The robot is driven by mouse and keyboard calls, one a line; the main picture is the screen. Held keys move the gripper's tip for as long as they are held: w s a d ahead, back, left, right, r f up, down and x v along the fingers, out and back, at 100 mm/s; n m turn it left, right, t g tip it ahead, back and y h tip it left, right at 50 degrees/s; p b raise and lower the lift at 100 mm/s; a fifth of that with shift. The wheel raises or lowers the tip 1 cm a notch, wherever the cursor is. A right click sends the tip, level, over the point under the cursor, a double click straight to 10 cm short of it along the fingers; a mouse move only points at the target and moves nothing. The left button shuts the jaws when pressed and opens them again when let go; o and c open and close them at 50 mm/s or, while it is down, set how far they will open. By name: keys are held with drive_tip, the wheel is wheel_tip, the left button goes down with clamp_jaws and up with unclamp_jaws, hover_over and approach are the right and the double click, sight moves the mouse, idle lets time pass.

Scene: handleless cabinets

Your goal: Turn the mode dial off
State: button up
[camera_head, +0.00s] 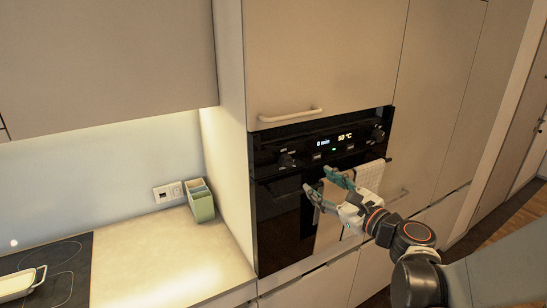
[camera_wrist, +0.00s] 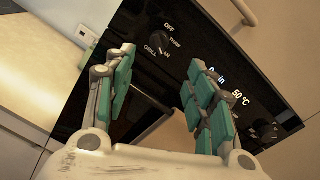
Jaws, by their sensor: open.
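The mode dial (camera_wrist: 158,43) is a dark round knob on the black oven's control panel, with OFF, GRILL and other labels printed around it. In the head view the dial (camera_head: 286,160) is the left knob of the panel. My gripper (camera_head: 319,181) is in front of the oven, below and right of the dial in that view. In the wrist view my gripper (camera_wrist: 162,62) has its two green-padded fingers spread apart, with nothing between them. The dial shows beyond the gap between the fingertips, apart from them. Its exact pointer setting is too small to tell.
A second knob (camera_head: 378,134) is at the panel's right; the display (camera_head: 335,140) reads 0 min and 50 °C. A cabinet handle (camera_head: 290,116) juts out above. A green container (camera_head: 201,203) stands on the counter at left.

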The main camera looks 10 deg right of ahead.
sight(291, 164)
drive_tip(key=x, duration=1.3)
drive_tip(key=shift+w+a, duration=0.2)
drive_tip(key=shift+w, duration=0.15)
drive_tip(key=c, duration=1.1)
